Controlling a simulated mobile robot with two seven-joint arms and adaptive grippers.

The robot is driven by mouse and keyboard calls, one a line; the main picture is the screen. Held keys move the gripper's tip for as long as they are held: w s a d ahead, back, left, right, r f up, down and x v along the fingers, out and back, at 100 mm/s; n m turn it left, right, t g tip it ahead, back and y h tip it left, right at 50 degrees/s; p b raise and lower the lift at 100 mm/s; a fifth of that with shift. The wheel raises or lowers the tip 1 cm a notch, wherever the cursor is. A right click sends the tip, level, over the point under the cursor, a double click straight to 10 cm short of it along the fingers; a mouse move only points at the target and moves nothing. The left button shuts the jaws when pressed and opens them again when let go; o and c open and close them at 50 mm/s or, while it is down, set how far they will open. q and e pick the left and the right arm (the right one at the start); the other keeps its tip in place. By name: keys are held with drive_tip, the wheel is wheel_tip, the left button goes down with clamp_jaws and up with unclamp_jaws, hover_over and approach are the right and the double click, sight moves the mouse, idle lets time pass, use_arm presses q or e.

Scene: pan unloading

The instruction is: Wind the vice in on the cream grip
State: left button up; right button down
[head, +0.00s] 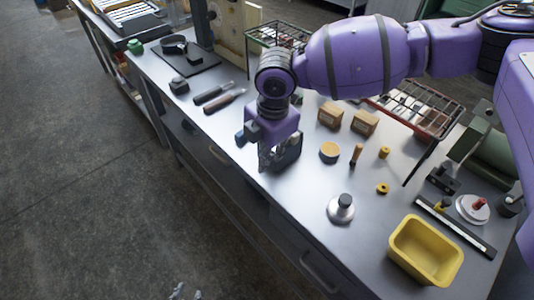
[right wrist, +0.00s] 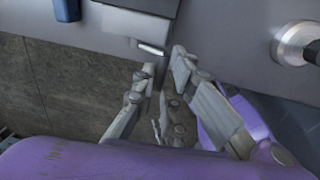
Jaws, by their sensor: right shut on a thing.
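The vice (head: 288,152) is a dark grey block at the front edge of the metal bench, partly hidden behind my right gripper (head: 268,158) in the head view. In the right wrist view the vice (right wrist: 135,22) fills the top middle. A small pale piece, which looks like the cream grip (right wrist: 151,49), shows at its lower edge. My right gripper (right wrist: 160,62) is shut on this grip, with its fingertips close on either side. Much of the grip is hidden. Two pale tips at the bottom of the head view look like my left gripper (head: 185,292), away from the bench.
Dark-handled tools (head: 218,100) lie left of the vice. A round-knobbed metal weight (head: 341,210), a tan disc (head: 329,152) and small boxes (head: 365,122) stand to the right. A yellow bin (head: 396,253) sits near the right end. Open floor lies before the bench.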

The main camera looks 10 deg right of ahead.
drive_tip(key=shift+s+d+f+t+y+p, duration=0.35)
drive_tip(key=shift+t+y+p, duration=0.2)
drive_tip(key=shift+t, duration=0.35)
drive_tip(key=shift+s+d+f+t+y, duration=0.1)
drive_tip(key=shift+s+f+t+y, duration=0.1)
drive_tip(key=shift+f+t+y, duration=0.3)
drive_tip(key=shift+s+d+f+t+y, duration=0.1)
drive_tip(key=shift+s+f+t+y, duration=0.15)
drive_tip(key=shift+t+y, duration=0.3)
drive_tip(key=shift+f+t+y, duration=0.4)
drive_tip(key=shift+f+t, duration=0.05)
drive_tip(key=shift+t, duration=0.4)
drive_tip(key=c, duration=1.8)
unclamp_jaws()
